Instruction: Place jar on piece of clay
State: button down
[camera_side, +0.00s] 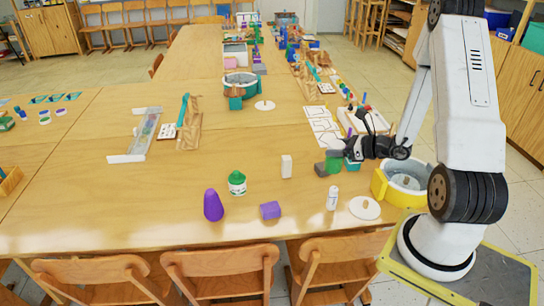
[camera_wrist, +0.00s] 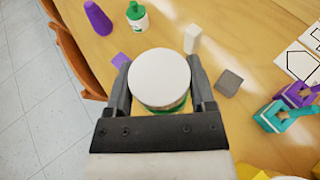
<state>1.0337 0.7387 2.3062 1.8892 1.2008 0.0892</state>
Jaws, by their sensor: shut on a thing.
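My gripper (camera_wrist: 157,64) is shut around a round jar with a flat white lid (camera_wrist: 160,80) and a green band, seen from above in the wrist view. In the side view my dark gripper (camera_side: 352,151) is over the right part of the table, beside small green and grey shapes; I cannot tell there which part is the jar. A grey block (camera_wrist: 229,83), which looks like clay, is to the right of the held jar. A purple block (camera_side: 270,210) and a white block (camera_side: 287,166) also stand on the table. Which piece the task means is unclear.
A purple cone (camera_side: 213,206), a green-lidded jar (camera_side: 237,183) and a white bottle (camera_side: 332,198) stand near the front edge. A yellow basin (camera_side: 381,187) and a pale disc (camera_side: 365,208) are at the right.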

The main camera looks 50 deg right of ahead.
jog(key=s+d+r+m+h, duration=0.1)
jog(key=s+d+m+h, duration=0.1)
jog(key=d+m+h, duration=0.3)
jog(key=shift+d+r+h, duration=0.15)
jog(key=shift+d+h, duration=0.15)
jog(key=shift+h, duration=0.3)
jog(key=w+d+f, duration=0.7)
jog(key=w+f, duration=0.2)
jog(key=w, duration=0.2)
jog(key=shift+d+f, duration=0.15)
jog(key=shift+d, duration=0.15)
jog(key=shift+w+d+f, duration=0.1)
jog(key=shift+w+f, duration=0.05)
jog(key=shift+f, duration=0.8)
jog(key=shift+w+d+f, duration=0.1)
jog(key=shift+f, duration=0.8)
